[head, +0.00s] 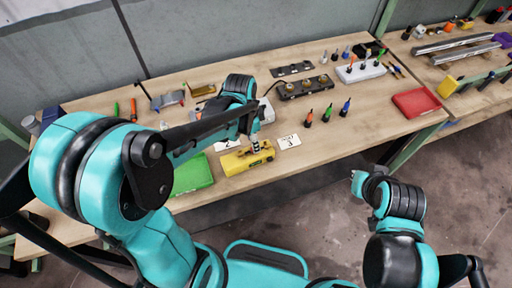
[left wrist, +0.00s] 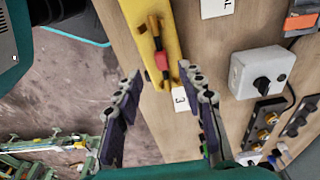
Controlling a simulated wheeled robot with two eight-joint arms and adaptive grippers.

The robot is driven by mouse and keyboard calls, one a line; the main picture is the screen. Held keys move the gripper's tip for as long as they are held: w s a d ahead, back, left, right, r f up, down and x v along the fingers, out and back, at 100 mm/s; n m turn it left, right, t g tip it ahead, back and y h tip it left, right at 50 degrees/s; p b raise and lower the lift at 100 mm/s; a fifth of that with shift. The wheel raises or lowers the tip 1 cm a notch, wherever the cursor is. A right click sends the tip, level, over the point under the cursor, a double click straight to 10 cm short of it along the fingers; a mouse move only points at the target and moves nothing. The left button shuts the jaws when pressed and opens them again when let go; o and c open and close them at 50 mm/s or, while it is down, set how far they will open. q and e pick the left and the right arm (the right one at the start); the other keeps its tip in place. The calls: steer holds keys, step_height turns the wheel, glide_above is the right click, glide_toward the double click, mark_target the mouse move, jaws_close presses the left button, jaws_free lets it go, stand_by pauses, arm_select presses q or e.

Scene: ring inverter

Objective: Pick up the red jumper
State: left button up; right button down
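The red jumper (left wrist: 162,61) shows in the left wrist view as a small red piece on the yellow block (left wrist: 172,18), beside a dark part with orange-brown ends. In the head view the yellow block (head: 233,163) lies near the table's front edge; I cannot make out the jumper there. My left gripper (left wrist: 160,76) is open, with its two dark fingers apart on either side of the jumper's line and nothing between them. In the head view my left gripper (head: 255,146) is just above the block. My right arm's end (head: 359,182) is in front of the table; its fingers cannot be made out.
A green tray (head: 192,175) lies left of the block and a white number card (head: 289,142) right of it. A grey box with a black knob (left wrist: 262,72) stands behind. Small screwdrivers (head: 327,113) stand to the right, and a red tray (head: 416,102) lies farther right.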

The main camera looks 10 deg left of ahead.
arm_select(q)
steer(key=f, duration=0.1)
steer(key=f+b, duration=0.1)
steer(key=f, duration=0.2)
steer(key=shift+w+f, duration=0.25)
steer(key=shift+f, duration=0.05)
jaws_close()
steer(key=shift+r, duration=0.1)
